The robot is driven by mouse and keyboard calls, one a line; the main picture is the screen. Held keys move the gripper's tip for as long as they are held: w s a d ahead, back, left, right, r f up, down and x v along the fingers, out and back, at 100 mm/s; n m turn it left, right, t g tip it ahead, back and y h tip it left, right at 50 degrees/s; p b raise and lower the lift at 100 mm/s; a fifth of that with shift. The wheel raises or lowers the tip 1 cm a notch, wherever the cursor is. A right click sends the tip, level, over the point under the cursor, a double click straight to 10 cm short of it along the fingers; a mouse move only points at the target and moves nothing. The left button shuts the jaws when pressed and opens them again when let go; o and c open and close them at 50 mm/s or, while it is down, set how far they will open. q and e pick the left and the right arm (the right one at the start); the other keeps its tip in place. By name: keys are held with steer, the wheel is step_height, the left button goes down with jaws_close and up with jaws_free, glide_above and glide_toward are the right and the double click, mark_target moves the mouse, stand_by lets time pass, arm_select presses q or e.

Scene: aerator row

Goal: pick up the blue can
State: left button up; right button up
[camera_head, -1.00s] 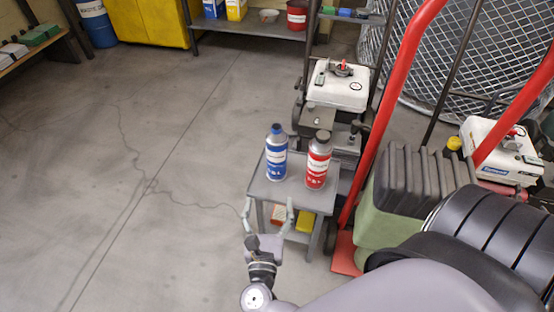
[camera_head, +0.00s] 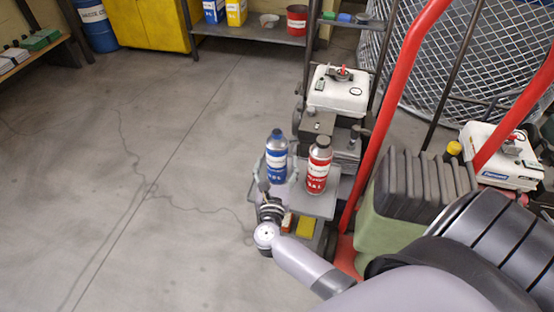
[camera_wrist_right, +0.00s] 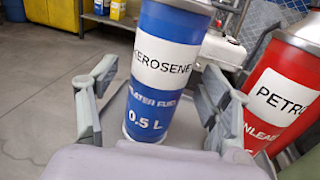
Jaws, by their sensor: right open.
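The blue can (camera_head: 276,160) stands upright on a small grey table (camera_head: 322,205), left of a red can (camera_head: 318,166). My right gripper (camera_head: 275,163) is open, low in front of the blue can. In the right wrist view, the blue can (camera_wrist_right: 161,75), labelled kerosene, stands between the two spread fingers of the gripper (camera_wrist_right: 155,100), with gaps showing beside it. The red can (camera_wrist_right: 283,88) is just outside the right finger. The can's top is cut off in that view. My left gripper is not in view.
A white-topped machine (camera_head: 338,90) stands behind the table. A red hand-truck frame (camera_head: 393,95) and a green ridged container (camera_head: 400,205) crowd the right side. The floor (camera_head: 110,190) on the left is clear.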

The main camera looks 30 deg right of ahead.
steer(key=shift+x, duration=1.2)
steer(key=shift+c, duration=0.4)
steer(key=c, duration=1.2)
steer(key=shift+c, duration=0.3)
